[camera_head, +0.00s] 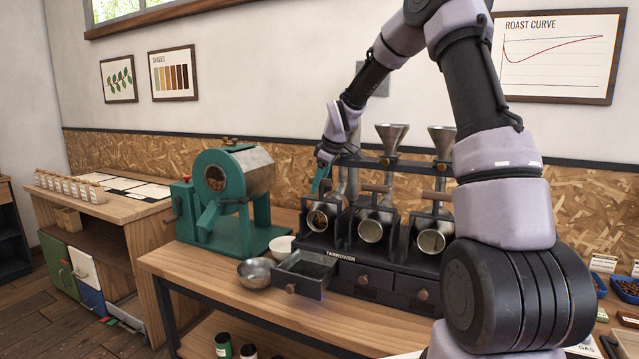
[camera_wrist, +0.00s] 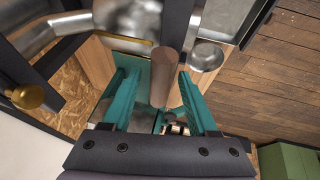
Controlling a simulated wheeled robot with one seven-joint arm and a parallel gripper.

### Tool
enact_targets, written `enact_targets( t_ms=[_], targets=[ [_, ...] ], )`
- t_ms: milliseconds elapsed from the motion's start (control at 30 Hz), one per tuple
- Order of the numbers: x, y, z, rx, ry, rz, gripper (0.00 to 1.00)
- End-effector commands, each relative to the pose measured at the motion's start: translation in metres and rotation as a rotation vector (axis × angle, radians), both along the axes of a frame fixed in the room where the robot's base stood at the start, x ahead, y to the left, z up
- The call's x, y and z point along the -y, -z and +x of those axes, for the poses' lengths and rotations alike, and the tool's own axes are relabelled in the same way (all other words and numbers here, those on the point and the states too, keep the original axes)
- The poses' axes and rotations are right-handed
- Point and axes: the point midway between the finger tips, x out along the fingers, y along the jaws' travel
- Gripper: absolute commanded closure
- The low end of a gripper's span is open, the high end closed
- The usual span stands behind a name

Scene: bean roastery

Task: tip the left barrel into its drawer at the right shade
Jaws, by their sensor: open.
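The left barrel (camera_head: 317,221) is a small metal cylinder in a dark frame, with brown beans showing at its open front. Its drawer (camera_head: 303,272) is pulled out below it and looks empty. My gripper (camera_head: 321,180) is at the top of the left barrel. In the wrist view its two teal fingers (camera_wrist: 157,76) stand apart on either side of a brown wooden handle (camera_wrist: 165,65). I cannot tell whether either finger touches it. A framed shades chart (camera_head: 173,74) hangs on the wall; the shade of the beans is hard to judge from here.
The middle barrel (camera_head: 370,231) and right barrel (camera_head: 431,241) stand beside it, their drawers (camera_head: 366,281) shut. Metal funnels (camera_head: 391,136) rise behind. A metal bowl (camera_head: 255,273) and a green roaster (camera_head: 228,205) stand to the left on the wooden bench (camera_head: 215,283).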

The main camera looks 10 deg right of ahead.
Motion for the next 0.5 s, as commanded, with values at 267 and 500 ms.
enact_targets(
  t_ms=[267,500],
  targets=[
    [-0.0002,0.0,0.0001,0.0,0.0,0.0,0.6],
    [-0.0002,-0.0002,0.0001,0.0,0.0,0.0,1.0]
  ],
)
